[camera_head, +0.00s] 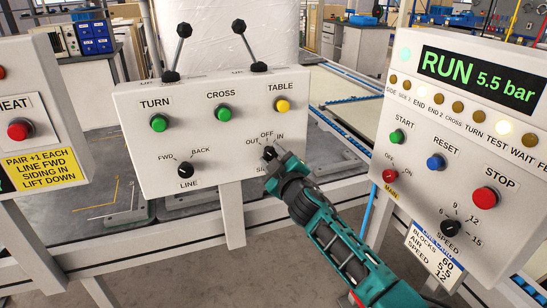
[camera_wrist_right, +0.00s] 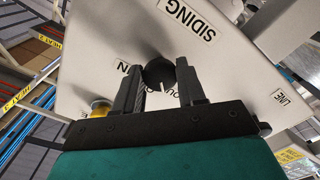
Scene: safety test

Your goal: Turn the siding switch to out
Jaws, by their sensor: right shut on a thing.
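The siding switch (camera_head: 269,153) is a black knob at the lower right of the middle control box (camera_head: 225,155), with OUT, OFF and IN printed around it. My right gripper (camera_head: 274,161) reaches it from below right and is shut on the knob. In the right wrist view the knob (camera_wrist_right: 159,73) sits between the two dark fingers of my right gripper (camera_wrist_right: 162,85). The fingers partly cover the labels, and I cannot tell exactly which one the knob points to. My left gripper is not in view.
The same box has green TURN (camera_head: 159,123) and CROSS (camera_head: 223,113) buttons, a yellow TABLE button (camera_head: 282,105), a LINE knob (camera_head: 185,170) and two levers on top. A RUN panel (camera_head: 470,150) stands at the right, close to my right arm.

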